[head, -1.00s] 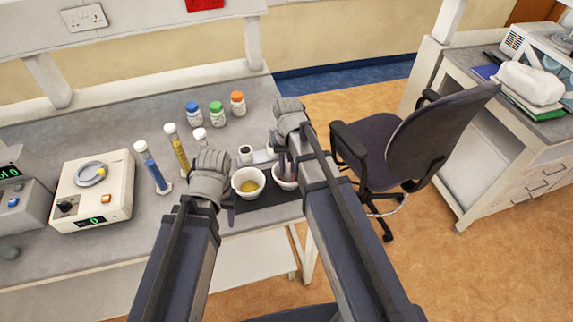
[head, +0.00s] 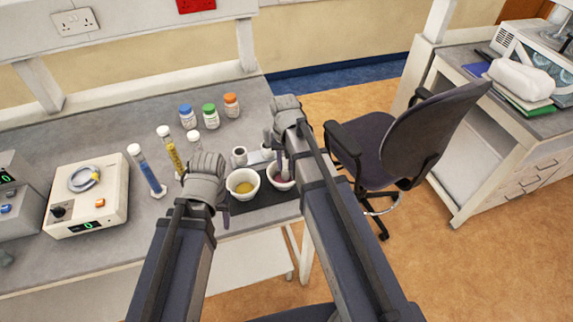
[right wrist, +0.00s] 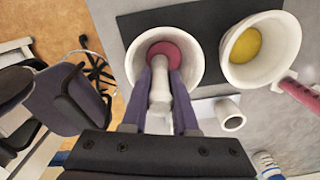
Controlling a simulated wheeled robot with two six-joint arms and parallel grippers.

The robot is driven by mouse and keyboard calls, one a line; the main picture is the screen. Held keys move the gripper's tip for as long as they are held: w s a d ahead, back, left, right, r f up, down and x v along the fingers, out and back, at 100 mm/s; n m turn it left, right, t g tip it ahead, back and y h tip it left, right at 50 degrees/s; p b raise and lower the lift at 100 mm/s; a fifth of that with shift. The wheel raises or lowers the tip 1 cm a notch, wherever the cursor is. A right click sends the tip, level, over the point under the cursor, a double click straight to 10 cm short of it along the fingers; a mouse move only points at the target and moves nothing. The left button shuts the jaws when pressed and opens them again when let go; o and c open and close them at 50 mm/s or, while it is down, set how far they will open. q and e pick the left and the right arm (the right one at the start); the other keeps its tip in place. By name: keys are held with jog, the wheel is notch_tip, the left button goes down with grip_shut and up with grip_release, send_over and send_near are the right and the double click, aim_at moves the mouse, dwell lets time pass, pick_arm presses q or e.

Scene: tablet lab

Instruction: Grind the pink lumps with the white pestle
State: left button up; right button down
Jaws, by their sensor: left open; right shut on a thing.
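The white pestle (right wrist: 160,88) is between the fingers of my right gripper (right wrist: 163,82), which is shut on it. Its lower end is inside a white mortar (right wrist: 137,62), over the pink material (right wrist: 172,50). I cannot tell whether the pink is lumps or powder, or whether the pestle touches it. In the head view my right gripper (head: 283,163) is above this mortar (head: 281,185) at the bench's right end. My left gripper (head: 223,207) is open and empty, to the left of a second white mortar (head: 243,194) that holds yellow material (head: 245,187).
Both mortars stand on a dark mat (head: 265,196) near the bench's front edge. A small white cup (head: 239,156) and blue (head: 147,171) and yellow (head: 170,150) cylinders stand behind and left. Lidded bottles (head: 210,117) are farther back. A chair (head: 400,130) is right of the bench.

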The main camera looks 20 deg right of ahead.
jog(key=shift+w+a, duration=0.1)
jog(key=shift+w, duration=0.05)
jog(key=shift+w+a, duration=0.25)
jog(key=shift+a, duration=0.1)
jog(key=shift+s, duration=0.15)
jog(key=shift+s+a, duration=0.3)
jog(key=shift+s, duration=0.45)
jog(key=shift+w, duration=0.1)
